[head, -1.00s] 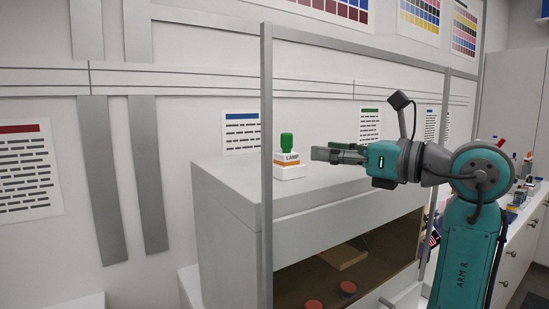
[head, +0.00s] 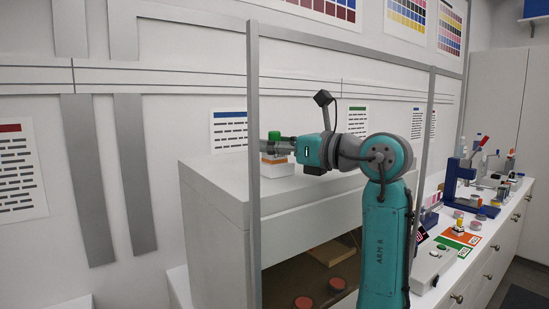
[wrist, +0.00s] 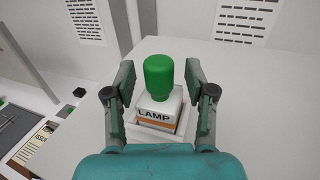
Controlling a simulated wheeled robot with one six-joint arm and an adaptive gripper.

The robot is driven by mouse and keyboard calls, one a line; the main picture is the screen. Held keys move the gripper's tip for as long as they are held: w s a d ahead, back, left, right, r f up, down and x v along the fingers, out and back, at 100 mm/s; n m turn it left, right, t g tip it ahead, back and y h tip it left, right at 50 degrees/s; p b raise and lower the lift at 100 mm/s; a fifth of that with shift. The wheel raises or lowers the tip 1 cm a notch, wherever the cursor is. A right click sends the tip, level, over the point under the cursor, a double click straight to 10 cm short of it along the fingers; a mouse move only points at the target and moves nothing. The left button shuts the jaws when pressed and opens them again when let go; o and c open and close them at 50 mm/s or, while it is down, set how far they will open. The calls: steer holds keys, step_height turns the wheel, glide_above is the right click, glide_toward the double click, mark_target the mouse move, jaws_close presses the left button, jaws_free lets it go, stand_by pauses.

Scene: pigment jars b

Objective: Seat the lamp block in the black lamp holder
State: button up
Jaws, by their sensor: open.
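The lamp block (wrist: 155,113) is white with an orange band, the word LAMP and a green knob (wrist: 159,76) on top. It stands upright in a square white base on top of the grey cabinet; it also shows in the head view (head: 275,159), partly behind my gripper. My gripper (wrist: 158,82) is open, with one finger on each side of the green knob. In the wrist view gaps show between the fingers and the knob. I cannot pick out the black lamp holder for certain in either view.
The cabinet top (head: 219,187) is otherwise clear near the block. A grey upright post (head: 254,215) stands in front of it. At right, a long white bench holds a white box (head: 432,266), coloured mats, small jars and a blue stand (head: 452,178).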

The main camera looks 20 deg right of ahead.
jaws_close()
steer(key=shift+r, duration=0.1)
